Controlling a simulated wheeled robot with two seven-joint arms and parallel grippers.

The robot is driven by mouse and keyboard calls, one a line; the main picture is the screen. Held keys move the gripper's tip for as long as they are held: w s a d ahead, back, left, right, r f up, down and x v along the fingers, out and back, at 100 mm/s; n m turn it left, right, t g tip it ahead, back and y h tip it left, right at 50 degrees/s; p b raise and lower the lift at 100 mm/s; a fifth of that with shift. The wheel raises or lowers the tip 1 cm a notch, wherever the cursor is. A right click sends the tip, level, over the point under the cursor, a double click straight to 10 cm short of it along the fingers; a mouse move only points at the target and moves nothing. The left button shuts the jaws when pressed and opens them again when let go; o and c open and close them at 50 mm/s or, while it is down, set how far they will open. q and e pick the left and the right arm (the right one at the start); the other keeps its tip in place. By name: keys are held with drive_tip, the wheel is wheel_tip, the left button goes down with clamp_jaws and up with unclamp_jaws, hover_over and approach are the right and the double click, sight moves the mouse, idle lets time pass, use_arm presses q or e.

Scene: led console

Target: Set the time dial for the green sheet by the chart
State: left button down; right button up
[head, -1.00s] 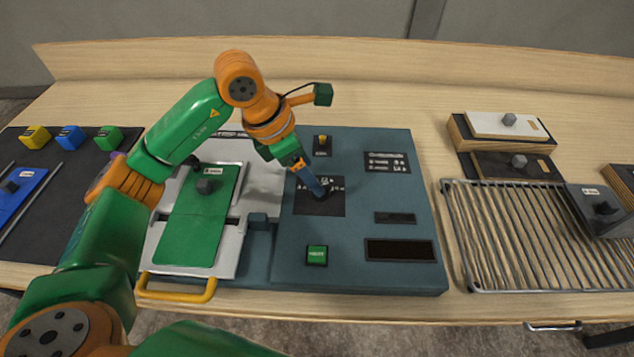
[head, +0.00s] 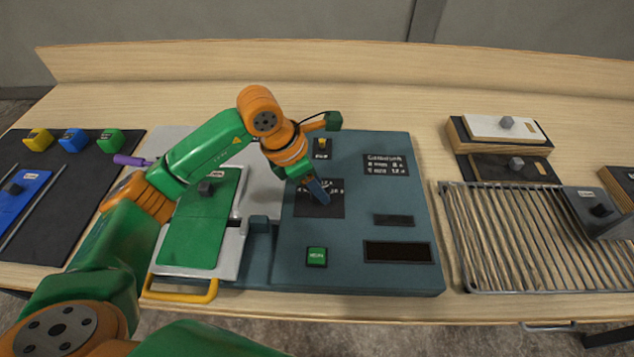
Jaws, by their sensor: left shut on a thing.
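The blue-grey console (head: 345,265) stands in the middle of the table. My left gripper (head: 318,192) points down at the black dial plate (head: 303,207) and is shut on the time dial, which the fingers hide. Marks on the plate show only in part. The chart (head: 386,165) is a black panel with white lines at the console's upper right, too small to read surely. The green sheet (head: 193,235) lies on the pale tray at the console's left, with a dark knob on it. My right gripper is not in view.
A green button (head: 316,257) and dark display windows (head: 398,251) sit on the console front. A small yellow switch (head: 322,144) is at its back. A wire rack (head: 545,240) stands right. Coloured blocks and a blue sheet (head: 18,195) lie on a dark mat left.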

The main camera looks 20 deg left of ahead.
use_arm(q)
drive_tip(key=n+t+y+b, duration=0.1)
drive_tip(key=n+b, duration=0.2)
drive_tip(key=n, duration=0.1)
drive_tip(key=shift+d+f, duration=0.1)
drive_tip(key=shift+d, duration=0.05)
drive_tip(key=shift+s+d+n+t+y+b, duration=0.15)
drive_tip(key=shift+n+y+b, duration=0.4)
drive_tip(key=shift+n, duration=0.55)
drive_tip(key=shift+w+a+n+t+y+b, duration=0.1)
drive_tip(key=shift+n+t+y+b, duration=0.2)
drive_tip(key=shift+n+b, duration=0.65)
drive_tip(key=shift+n+y, duration=0.25)
drive_tip(key=shift+n, duration=0.2)
drive_tip(key=shift+c, duration=1.8)
unclamp_jaws()
